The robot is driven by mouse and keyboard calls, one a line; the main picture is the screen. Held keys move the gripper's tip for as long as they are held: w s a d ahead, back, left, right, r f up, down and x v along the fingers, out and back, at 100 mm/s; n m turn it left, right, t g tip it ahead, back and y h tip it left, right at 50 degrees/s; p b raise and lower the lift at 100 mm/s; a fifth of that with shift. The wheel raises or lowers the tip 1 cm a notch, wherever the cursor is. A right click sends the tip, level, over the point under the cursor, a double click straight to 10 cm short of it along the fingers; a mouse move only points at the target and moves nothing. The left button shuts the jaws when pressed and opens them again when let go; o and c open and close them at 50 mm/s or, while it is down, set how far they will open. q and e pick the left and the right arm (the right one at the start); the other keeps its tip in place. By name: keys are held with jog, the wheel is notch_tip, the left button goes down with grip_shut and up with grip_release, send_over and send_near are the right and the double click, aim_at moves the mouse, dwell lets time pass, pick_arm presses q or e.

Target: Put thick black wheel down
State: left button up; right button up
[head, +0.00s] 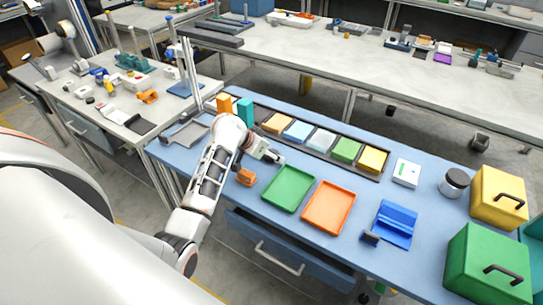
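I cannot make out a thick black wheel for certain in the head view. A round can with a black top and pale side (454,183) stands at the right of the blue bench top, apart from any gripper. My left gripper (275,158) is small and dark grey, above the bench just behind the green tray (290,189). Its fingers are too small to show whether they are open or shut, and I see nothing clearly held in it. My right gripper is not in view.
An orange tray (328,208), a blue stand (397,224) and a white box (406,172) lie on the blue bench (350,192). A row of coloured blocks runs along the back. A yellow case (497,190) and green case (487,255) stand at right.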

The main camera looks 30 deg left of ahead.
pick_arm(q)
jog(key=shift+c, duration=0.5)
jog(key=c, duration=1.2)
jog(key=shift+c, duration=0.2)
notch_tip(320, 180, up, 27)
jog(key=d, duration=0.2)
jog(key=s+d+n+y, duration=0.1)
jog(key=s+d+n, duration=0.1)
jog(key=s+d, duration=0.7)
jog(key=s+f, duration=0.8)
jog(key=s, duration=0.1)
jog(key=shift+s+d+f+n+y, duration=0.3)
jog(key=shift+s+d+f+y, duration=0.05)
jog(key=shift+f+y, duration=0.05)
